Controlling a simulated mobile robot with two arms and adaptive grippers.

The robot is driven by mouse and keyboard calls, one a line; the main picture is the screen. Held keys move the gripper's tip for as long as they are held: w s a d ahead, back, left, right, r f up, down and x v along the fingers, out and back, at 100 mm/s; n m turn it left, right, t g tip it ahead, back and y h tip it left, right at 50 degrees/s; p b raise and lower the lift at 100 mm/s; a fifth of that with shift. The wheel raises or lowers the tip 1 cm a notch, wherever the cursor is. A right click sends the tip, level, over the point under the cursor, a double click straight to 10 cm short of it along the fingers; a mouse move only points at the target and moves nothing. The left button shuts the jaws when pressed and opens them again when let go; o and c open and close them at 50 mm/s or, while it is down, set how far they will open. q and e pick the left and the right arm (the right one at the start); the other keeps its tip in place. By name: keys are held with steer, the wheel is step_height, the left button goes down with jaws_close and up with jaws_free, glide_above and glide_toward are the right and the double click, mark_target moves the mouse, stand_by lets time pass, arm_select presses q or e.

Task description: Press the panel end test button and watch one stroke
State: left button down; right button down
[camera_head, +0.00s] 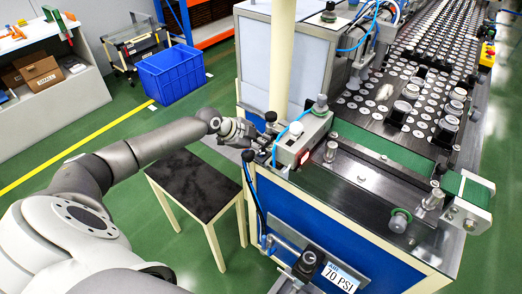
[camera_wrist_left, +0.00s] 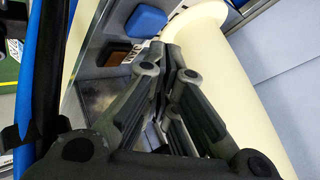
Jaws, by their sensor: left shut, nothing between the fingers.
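My left gripper (camera_head: 266,137) is at the near left corner of the machine, beside a grey box (camera_head: 306,136) with a white round knob on top and a small reddish square on its front. In the left wrist view its fingers (camera_wrist_left: 168,58) are shut and empty, pointing at a grey surface that carries a blue block-shaped part (camera_wrist_left: 146,20), a brown dark-edged rectangle (camera_wrist_left: 119,53) and a partly hidden lettered label. I cannot tell which part is the test button, or whether the fingertips touch anything. My right gripper is out of view.
A cream column (camera_head: 281,60) rises just behind the gripper; it also fills much of the wrist view (camera_wrist_left: 225,70). Blue hoses run close by. A dark-topped stool (camera_head: 196,184) stands below my arm. A conveyor with many round parts (camera_head: 420,85) extends to the back right.

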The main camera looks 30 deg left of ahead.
mark_target(262, 153)
arm_select(q)
steer(key=shift+r+p, duration=1.65)
steer(key=shift+r, duration=0.95)
steer(key=shift+f, duration=0.1)
